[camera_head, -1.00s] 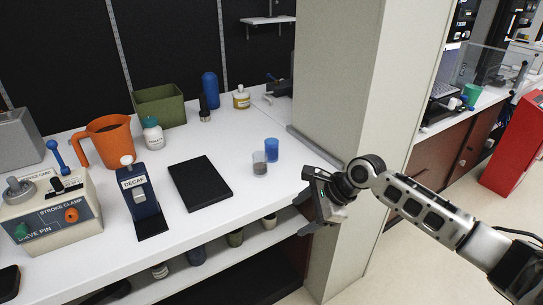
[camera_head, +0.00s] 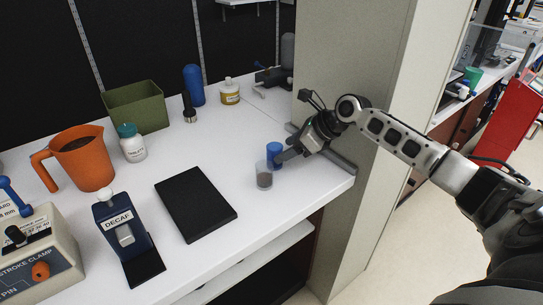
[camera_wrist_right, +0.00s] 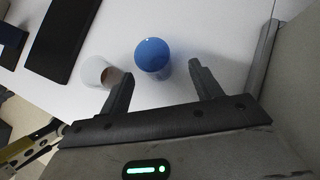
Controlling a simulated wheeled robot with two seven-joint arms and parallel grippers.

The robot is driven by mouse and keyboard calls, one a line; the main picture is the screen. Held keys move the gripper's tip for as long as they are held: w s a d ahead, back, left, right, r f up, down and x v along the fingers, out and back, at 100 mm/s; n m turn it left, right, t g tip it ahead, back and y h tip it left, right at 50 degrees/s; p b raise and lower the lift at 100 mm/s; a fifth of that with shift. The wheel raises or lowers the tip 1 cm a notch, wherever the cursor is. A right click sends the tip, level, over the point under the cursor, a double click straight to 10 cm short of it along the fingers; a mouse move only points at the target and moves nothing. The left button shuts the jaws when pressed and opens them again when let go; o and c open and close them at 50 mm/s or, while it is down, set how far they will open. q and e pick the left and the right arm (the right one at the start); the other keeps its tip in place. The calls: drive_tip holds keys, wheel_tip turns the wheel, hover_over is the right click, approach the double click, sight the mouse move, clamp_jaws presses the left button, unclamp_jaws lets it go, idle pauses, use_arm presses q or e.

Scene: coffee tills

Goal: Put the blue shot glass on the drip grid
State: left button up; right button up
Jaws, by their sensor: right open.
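The blue shot glass (camera_head: 274,152) stands upright on the white counter. A clear glass with dark contents (camera_head: 264,176) stands close in front of it. My right gripper (camera_head: 285,159) is open at the right of the blue glass. In the right wrist view the blue glass (camera_wrist_right: 152,56) lies just ahead of the open fingertips (camera_wrist_right: 160,75), between their lines, and the clear glass (camera_wrist_right: 97,72) is by the left finger. The black flat pad (camera_head: 196,204), which may be the drip grid, lies bare on the counter to the left.
A navy DECAF dispenser (camera_head: 122,232), an orange jug (camera_head: 82,160) and a white bottle with a teal cap (camera_head: 132,145) stand further left. A green bin (camera_head: 138,108) and blue bottle (camera_head: 194,86) are behind. A grey pillar (camera_head: 350,70) rises close at the right.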

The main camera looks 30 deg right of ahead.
sight(277, 148)
drive_tip(key=x, duration=0.4)
drive_tip(key=shift+s+f, duration=0.25)
drive_tip(key=shift+s, duration=0.15)
drive_tip(key=shift+w+a+f, duration=0.25)
drive_tip(key=shift+w+f, duration=0.1)
drive_tip(key=c, duration=1.2)
drive_tip(key=shift+o, duration=0.2)
drive_tip(key=shift+r, duration=0.2)
drive_tip(key=shift+r, duration=0.3)
wheel_tip(277, 148, up, 2)
drive_tip(key=shift+r, duration=0.1)
drive_tip(key=s+a+r+p, duration=0.1)
drive_tip(key=s+a+r, duration=0.2)
drive_tip(key=s+r, duration=0.7)
drive_tip(key=s, duration=0.3)
drive_tip(key=shift+s+a, duration=0.25)
drive_tip(key=shift+a, duration=0.1)
drive_tip(key=shift+a, duration=0.1)
